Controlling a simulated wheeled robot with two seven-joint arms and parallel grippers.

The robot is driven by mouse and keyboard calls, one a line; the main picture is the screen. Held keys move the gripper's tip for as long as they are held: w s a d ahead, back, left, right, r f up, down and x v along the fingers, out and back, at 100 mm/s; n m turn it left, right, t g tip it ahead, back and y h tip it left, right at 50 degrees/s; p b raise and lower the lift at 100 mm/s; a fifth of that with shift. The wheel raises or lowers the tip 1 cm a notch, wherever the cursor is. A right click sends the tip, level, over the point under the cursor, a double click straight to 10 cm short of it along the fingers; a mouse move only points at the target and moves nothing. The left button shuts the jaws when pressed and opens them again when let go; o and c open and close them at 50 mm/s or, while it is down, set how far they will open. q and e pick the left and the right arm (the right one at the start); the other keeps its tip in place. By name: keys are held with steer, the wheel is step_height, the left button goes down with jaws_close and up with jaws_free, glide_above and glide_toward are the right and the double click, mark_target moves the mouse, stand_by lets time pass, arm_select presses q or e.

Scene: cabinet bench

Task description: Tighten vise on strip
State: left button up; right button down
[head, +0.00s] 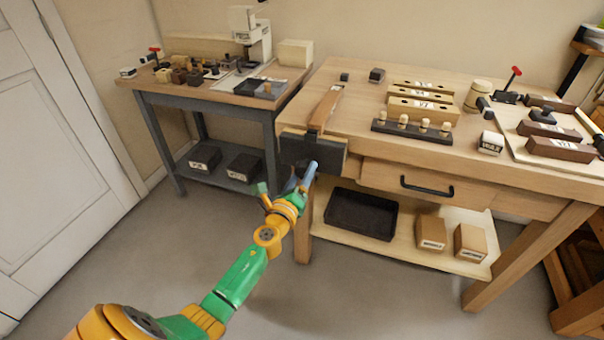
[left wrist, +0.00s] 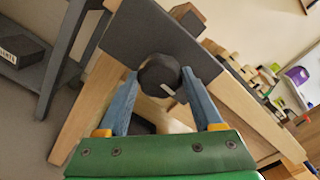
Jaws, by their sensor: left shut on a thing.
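The vise (head: 328,158) is a dark grey block on the left front edge of the wooden bench; its grey front jaw also shows in the left wrist view (left wrist: 150,35). The wooden strip (head: 326,106) lies at the vise, running back over the bench top; its front end meets a small dark piece at the jaw. My left gripper (head: 300,180) is at the vise's front. In the left wrist view its blue fingers (left wrist: 160,85) are shut on a round black knob (left wrist: 158,72) with a pale mark. How tightly the jaws hold the strip is hidden. My right gripper is out of view.
The bench (head: 365,120) carries labelled wooden blocks (head: 420,108), a dark rack of pegs (head: 411,131) and a small mallet-like cylinder (head: 477,96). A black tray (head: 361,213) sits on the shelf below. A side table (head: 225,95) stands left. The floor in front is clear.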

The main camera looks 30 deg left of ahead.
arm_select(q)
steer(key=m, duration=0.3)
steer(key=shift+m, duration=0.3)
steer(key=shift+r+m+p, duration=0.1)
steer(key=shift+m+p, duration=0.35)
steer(key=shift+m, duration=0.75)
steer(key=shift+w+m, duration=0.1)
steer(key=shift+m, duration=0.5)
steer(key=shift+m+p, duration=0.4)
steer(key=shift+m, duration=1.4)
